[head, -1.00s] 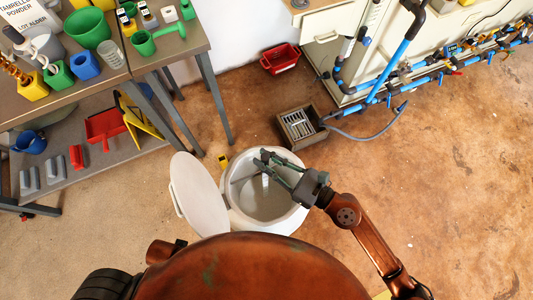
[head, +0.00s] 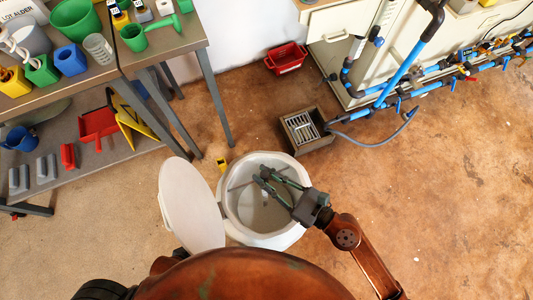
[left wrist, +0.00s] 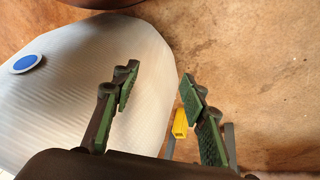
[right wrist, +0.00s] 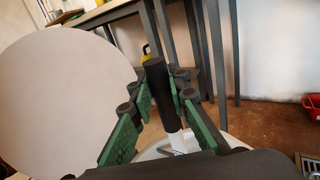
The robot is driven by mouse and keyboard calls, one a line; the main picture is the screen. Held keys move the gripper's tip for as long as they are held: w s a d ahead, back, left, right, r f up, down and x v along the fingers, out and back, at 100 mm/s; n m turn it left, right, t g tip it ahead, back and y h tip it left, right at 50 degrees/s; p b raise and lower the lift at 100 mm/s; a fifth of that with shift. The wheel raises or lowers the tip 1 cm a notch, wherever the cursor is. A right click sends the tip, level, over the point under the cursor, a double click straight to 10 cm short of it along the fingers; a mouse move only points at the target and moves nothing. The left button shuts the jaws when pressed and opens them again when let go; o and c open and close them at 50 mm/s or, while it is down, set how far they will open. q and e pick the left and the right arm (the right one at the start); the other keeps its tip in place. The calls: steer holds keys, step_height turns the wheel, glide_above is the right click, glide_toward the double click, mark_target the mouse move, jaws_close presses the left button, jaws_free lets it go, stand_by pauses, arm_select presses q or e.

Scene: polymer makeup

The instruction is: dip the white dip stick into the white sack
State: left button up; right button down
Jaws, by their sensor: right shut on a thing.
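A white round open-topped container (head: 230,212), the only thing like the white sack in view, stands on the floor in front of me. Its round white lid (head: 190,205) is tilted open at its left. My right gripper (head: 264,176) is over or inside its opening; the exact depth is unclear. In the right wrist view it is shut on a dark cylinder (right wrist: 160,92) with a white lower part (right wrist: 184,140), seemingly the dip stick. The stick's lower end is hidden. My left gripper (left wrist: 157,90) is open and empty, beside a white ridged surface in its wrist view.
A drain box (head: 309,146) stands behind and right of the container. A red bin (head: 286,58) is farther back. A workbench (head: 130,62) with colourful cups is at the left, with blue pipes (head: 405,55) at the right. The floor at right is clear.

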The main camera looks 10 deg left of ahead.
step_height(320, 180, down, 3)
steer(key=shift+f+b, duration=0.1)
steer(key=shift+b, duration=1)
step_height(320, 180, down, 4)
steer(key=b, duration=0.3)
steer(key=shift+f+b, duration=0.1)
steer(key=shift+b, duration=0.2)
steer(key=shift+f+b, duration=0.5)
steer(key=shift+f, duration=0.05)
arm_select(q)
steer(key=w+f+t, duration=0.3)
steer(key=f+t, duration=0.2)
steer(key=f, duration=0.5)
steer(key=shift+d+f+h, duration=0.25)
steer(key=shift+d+h, duration=0.15)
arm_select(e)
steer(key=shift+f, duration=0.2)
arm_select(q)
steer(key=shift+w, duration=0.1)
steer(key=shift+s+f+b, duration=0.3)
steer(key=shift+f+b, duration=0.5)
steer(key=shift+b, duration=0.05)
arm_select(e)
steer(key=shift+f, duration=0.75)
